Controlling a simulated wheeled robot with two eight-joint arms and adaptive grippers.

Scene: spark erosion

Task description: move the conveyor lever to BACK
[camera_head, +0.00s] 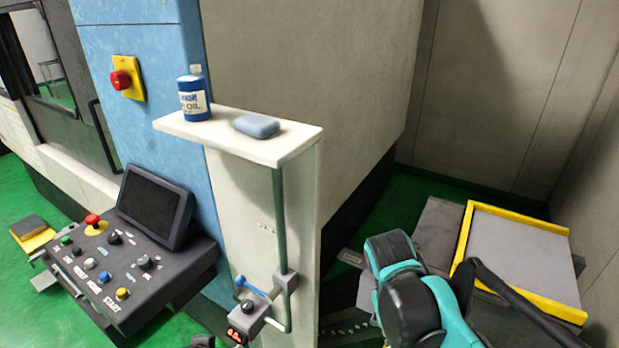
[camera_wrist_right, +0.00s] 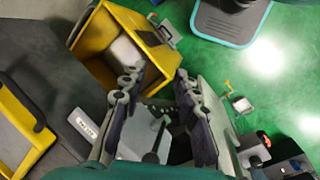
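I cannot clearly make out the conveyor lever or its BACK mark in either view. In the right wrist view my right gripper (camera_wrist_right: 159,76) is open, with its two dark fingers apart. A thin dark rod (camera_wrist_right: 158,136) shows low between the fingers; I cannot tell whether it is the lever. A dark plate with a small white label (camera_wrist_right: 84,124) lies left of the fingers. In the head view my teal right arm comes in at the lower right and hides the gripper and what lies below it.
A yellow bin (camera_wrist_right: 91,60) stands close beyond the fingers. A yellow-rimmed tray (camera_head: 466,238) lies right of my arm. The control panel (camera_head: 170,284), a blue valve handle (camera_head: 252,288) and a shelf with a bottle (camera_head: 193,98) stand at left.

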